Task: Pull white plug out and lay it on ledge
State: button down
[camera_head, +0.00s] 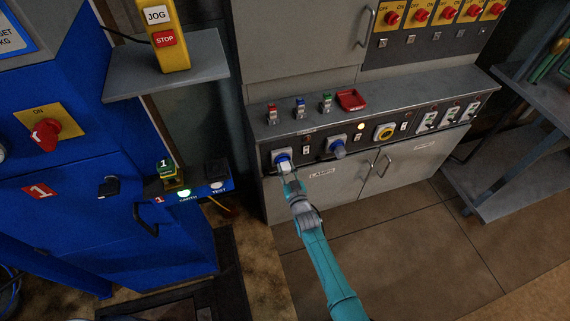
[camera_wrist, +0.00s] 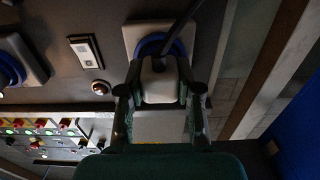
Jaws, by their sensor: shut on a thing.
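The white plug (camera_head: 285,167) is at the left blue-ringed socket (camera_head: 281,156) on the grey panel's front. In the wrist view the plug (camera_wrist: 160,82) sits between my two fingers, in front of the blue ring (camera_wrist: 152,45), with a dark cable running up from it. I cannot tell how deep it sits in the socket. My gripper (camera_head: 288,176) is shut on the plug, and it also shows in the wrist view (camera_wrist: 160,95). The grey ledge (camera_head: 303,120) runs along the panel's top, above and behind the plug.
A second blue-ringed socket holds a grey plug (camera_head: 338,149) to the right. A blue cabinet (camera_head: 70,190) stands at left. The ledge's front strip is clear.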

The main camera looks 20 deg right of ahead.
aim_at(287, 172)
jog(key=shift+s, duration=2.6)
